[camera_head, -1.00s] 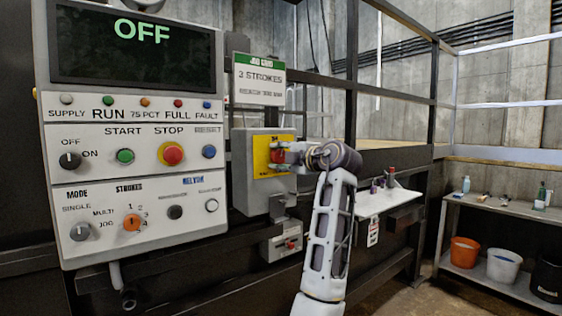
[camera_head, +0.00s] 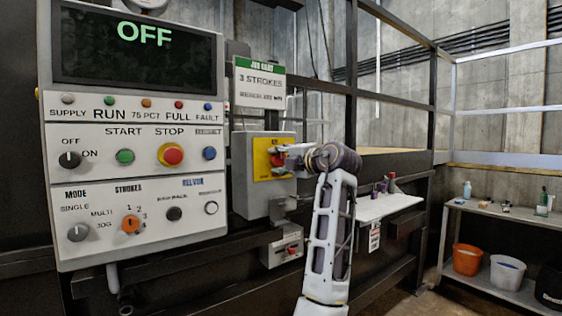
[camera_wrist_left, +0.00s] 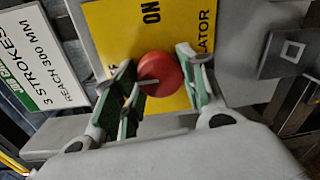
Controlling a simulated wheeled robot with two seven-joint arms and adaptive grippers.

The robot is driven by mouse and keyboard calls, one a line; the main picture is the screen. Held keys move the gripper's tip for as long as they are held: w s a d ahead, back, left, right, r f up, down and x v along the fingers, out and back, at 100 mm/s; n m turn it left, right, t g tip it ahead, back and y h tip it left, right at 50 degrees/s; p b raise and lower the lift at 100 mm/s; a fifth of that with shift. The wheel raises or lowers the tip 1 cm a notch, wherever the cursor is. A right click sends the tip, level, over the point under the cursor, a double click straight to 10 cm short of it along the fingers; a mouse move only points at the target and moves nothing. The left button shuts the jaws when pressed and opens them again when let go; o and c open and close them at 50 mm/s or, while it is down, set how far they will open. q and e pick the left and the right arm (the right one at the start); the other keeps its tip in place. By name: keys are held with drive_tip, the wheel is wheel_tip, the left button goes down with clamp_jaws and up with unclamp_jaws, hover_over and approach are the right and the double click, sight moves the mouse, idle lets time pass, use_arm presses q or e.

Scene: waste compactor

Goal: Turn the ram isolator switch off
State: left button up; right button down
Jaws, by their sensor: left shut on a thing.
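The ram isolator switch is a red round knob (camera_wrist_left: 162,68) on a yellow plate (camera_head: 263,166), on the front of a grey box (camera_head: 240,175) right of the control panel. My left gripper (camera_head: 284,158) is at the knob, its fingers on either side and shut on it. In the left wrist view, a pale line on the knob points left, and the word ON stands on the plate above the knob. The rest of the plate's lettering is partly hidden by the fingers. My right gripper is not in view.
The control panel (camera_head: 130,195) stands close on the left, its display reading OFF. A job card (camera_head: 259,84) hangs above the box, and a smaller grey box (camera_head: 283,248) sits below. A white shelf (camera_head: 390,207) is right of my arm.

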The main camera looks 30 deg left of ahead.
use_arm(q)
drive_tip(key=shift+f, duration=0.15)
drive_tip(key=o, duration=1)
drive_tip(key=shift+o, duration=0.2)
drive_tip(key=shift+d, duration=0.1)
drive_tip(key=v, duration=1.1)
drive_tip(key=shift+s+d, duration=0.15)
drive_tip(key=shift+d, duration=0.25)
drive_tip(key=shift+m, duration=0.3)
